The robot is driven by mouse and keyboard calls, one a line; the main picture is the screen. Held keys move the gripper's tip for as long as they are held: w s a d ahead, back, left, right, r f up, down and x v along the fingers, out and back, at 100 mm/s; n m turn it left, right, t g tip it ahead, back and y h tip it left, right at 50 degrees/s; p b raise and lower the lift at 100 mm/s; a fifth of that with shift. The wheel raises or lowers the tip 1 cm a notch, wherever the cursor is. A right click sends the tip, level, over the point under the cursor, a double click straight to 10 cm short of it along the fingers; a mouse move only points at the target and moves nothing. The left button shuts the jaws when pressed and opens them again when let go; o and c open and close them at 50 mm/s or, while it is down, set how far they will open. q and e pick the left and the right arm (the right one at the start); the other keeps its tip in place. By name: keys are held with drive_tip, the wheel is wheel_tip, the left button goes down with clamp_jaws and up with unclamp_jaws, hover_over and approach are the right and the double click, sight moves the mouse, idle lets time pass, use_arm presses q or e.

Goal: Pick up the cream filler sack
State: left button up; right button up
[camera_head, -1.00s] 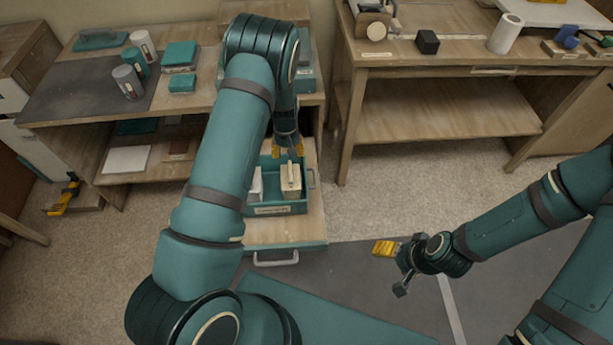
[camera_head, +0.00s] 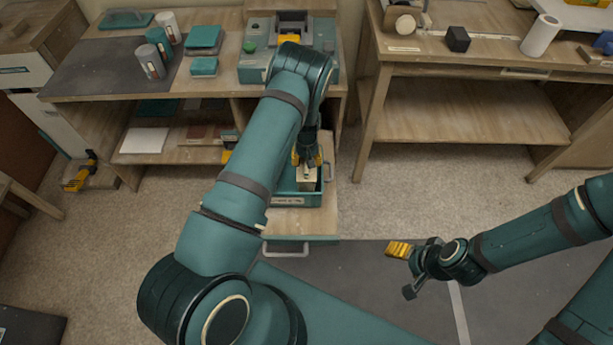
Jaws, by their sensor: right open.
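The cream filler sack (camera_head: 306,181) stands in a teal tray (camera_head: 297,200) on the pulled-out drawer, in the middle of the head view. My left gripper (camera_head: 307,157) points down right above the sack. Its yellow fingertips are apart, near the sack's top; whether they touch it I cannot tell. My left arm hides the left part of the tray. My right gripper (camera_head: 403,269) is open and empty, above the dark floor at the right.
The drawer (camera_head: 322,226) sticks out below the left bench, which holds a green-grey machine (camera_head: 252,66), cups and teal blocks. A second bench (camera_head: 465,108) stands at the right. A yellow tool (camera_head: 80,174) shows at the far left. Carpet between is clear.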

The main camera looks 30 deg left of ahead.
use_arm(q)
wheel_tip(320, 180, down, 3)
drive_tip(key=shift+f, duration=0.1)
clamp_jaws()
drive_tip(key=shift+r, duration=0.25)
